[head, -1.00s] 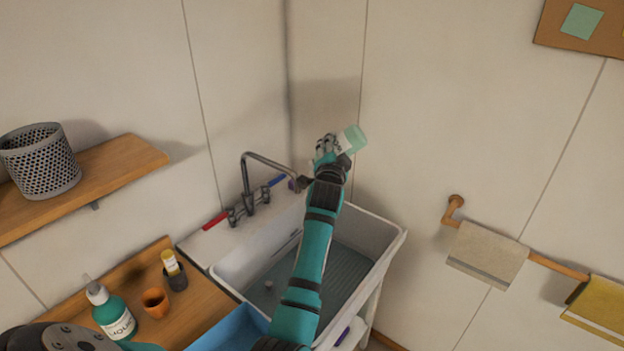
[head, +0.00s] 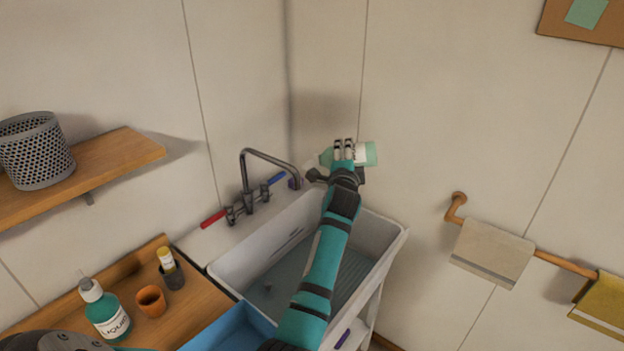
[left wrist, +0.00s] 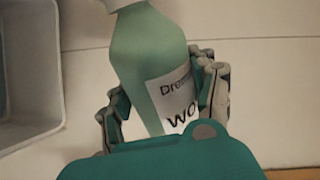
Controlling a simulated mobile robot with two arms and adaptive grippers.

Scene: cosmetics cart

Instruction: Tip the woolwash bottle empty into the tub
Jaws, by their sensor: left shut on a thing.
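My left gripper (head: 345,152) is shut around the middle of the woolwash bottle (head: 368,154), a pale green bottle with a white label. The bottle lies nearly level in the picture, base to the right and neck to the left. Its label reads partly "WO" in the left wrist view (left wrist: 178,103), where a white end shows at the top edge. The bottle is held high near the back right end of the white tub (head: 388,243). The tub's wall also shows in the left wrist view (left wrist: 58,65). No stream is visible. My right gripper is not in view.
A tap (head: 247,175) with red and blue handles stands behind the tub, left of the gripper. A blue tray (head: 225,328), an orange cup (head: 151,300) and a green pump bottle (head: 108,316) are at left. A towel rail (head: 560,264) is on the right wall.

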